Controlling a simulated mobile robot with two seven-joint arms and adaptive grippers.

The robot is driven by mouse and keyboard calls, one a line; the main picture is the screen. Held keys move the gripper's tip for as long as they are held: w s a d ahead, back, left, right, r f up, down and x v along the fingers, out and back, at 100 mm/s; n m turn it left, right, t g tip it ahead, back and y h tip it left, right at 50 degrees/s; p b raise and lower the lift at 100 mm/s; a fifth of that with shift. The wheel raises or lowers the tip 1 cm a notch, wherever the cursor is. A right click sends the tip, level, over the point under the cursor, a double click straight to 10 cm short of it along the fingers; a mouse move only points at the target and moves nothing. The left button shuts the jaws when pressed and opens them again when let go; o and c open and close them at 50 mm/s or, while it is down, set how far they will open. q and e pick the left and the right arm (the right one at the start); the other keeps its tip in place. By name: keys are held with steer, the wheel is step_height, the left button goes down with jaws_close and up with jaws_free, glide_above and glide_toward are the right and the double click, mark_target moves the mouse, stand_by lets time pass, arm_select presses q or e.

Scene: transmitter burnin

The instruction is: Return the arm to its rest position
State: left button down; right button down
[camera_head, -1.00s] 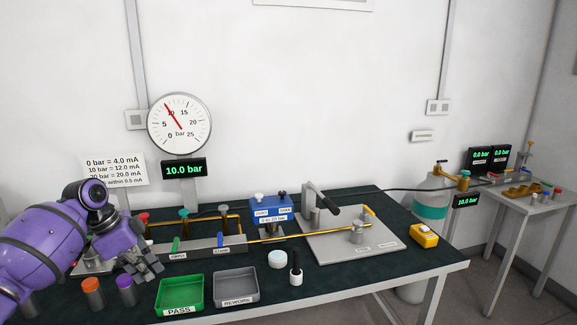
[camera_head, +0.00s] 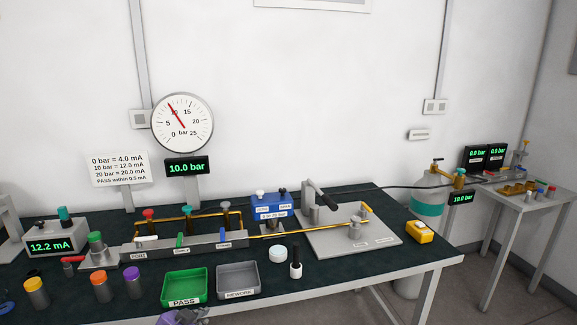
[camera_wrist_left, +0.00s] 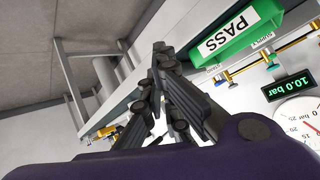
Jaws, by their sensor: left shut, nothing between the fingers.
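My left gripper (camera_wrist_left: 168,92) shows in the left wrist view with its dark fingers together and nothing between them. In the head view only a purple and grey bit of my left arm (camera_head: 182,316) shows at the bottom edge, in front of the green PASS tray (camera_head: 184,302). In the wrist view the PASS tray (camera_wrist_left: 222,40) is above and to the right of the fingers, apart from them. My right gripper is in neither view.
The bench holds a grey REWORK tray (camera_head: 238,294), a manifold (camera_head: 185,245) with coloured valves, a meter reading 12.2 mA (camera_head: 52,245), several coloured-top cylinders, a blue block (camera_head: 270,207) and a lever press (camera_head: 312,205). A gauge (camera_head: 182,122) hangs behind. Bare bench lies front right.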

arm_select(q)
steer(key=s+d+f+n, duration=0.1)
steer(key=s+f, duration=0.3)
steer(key=s, duration=1)
steer(key=s+d+f+n+g+y+p, duration=0.1)
steer(key=s+f, duration=0.4)
steer(key=s, duration=0.9)
steer(key=s+d+f+n, duration=0.2)
steer(key=s+f+n, duration=0.2)
steer(key=s, duration=1)
steer(key=shift+s+d+f+g+y, duration=0.15)
steer(key=shift+s+f+g+y, duration=0.25)
steer(key=shift+f, duration=0.2)
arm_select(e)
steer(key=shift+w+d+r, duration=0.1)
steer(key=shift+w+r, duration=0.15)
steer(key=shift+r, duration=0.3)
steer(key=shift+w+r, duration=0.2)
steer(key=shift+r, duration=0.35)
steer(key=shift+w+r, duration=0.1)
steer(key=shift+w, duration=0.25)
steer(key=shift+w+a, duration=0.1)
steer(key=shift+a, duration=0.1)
